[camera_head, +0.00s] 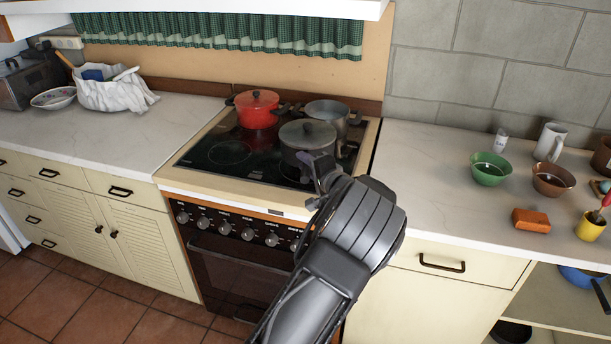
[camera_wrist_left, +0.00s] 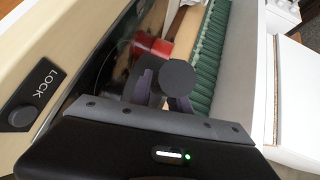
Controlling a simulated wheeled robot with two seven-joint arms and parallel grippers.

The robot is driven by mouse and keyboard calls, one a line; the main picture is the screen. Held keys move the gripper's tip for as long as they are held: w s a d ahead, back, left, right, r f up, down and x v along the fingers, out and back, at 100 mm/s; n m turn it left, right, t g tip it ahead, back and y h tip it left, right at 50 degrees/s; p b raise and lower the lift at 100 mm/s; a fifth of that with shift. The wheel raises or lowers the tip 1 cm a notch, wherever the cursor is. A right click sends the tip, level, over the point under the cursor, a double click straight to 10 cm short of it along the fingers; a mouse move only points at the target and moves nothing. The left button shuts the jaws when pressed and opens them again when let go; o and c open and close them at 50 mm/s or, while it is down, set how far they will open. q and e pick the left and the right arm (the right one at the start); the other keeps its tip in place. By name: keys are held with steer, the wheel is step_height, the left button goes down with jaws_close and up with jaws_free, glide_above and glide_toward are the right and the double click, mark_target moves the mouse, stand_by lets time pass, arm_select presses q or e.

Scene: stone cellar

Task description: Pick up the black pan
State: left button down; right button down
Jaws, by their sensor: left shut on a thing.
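The black pan (camera_head: 308,134), dark grey with a lid, is at the front right of the stove top. My left gripper (camera_head: 322,172) reaches its near side, and the arm hides part of the stove edge. In the left wrist view, the left gripper's fingers (camera_wrist_left: 163,92) are shut around a round dark piece (camera_wrist_left: 177,77), which looks like part of the pan's handle. Whether the pan's base touches the hob is hard to tell. My right gripper is not in view.
A red pot (camera_head: 257,109) and a grey metal pot (camera_head: 326,113) stand close behind the pan. The left counter has clear space. The right counter holds a green bowl (camera_head: 490,169), a brown bowl (camera_head: 552,179) and an orange block (camera_head: 531,220).

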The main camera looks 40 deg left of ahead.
arm_select(q)
step_height(320, 180, up, 6)
steer(key=shift+f+b, duration=0.2)
steer(key=shift+b, duration=0.15)
stand_by(0.4)
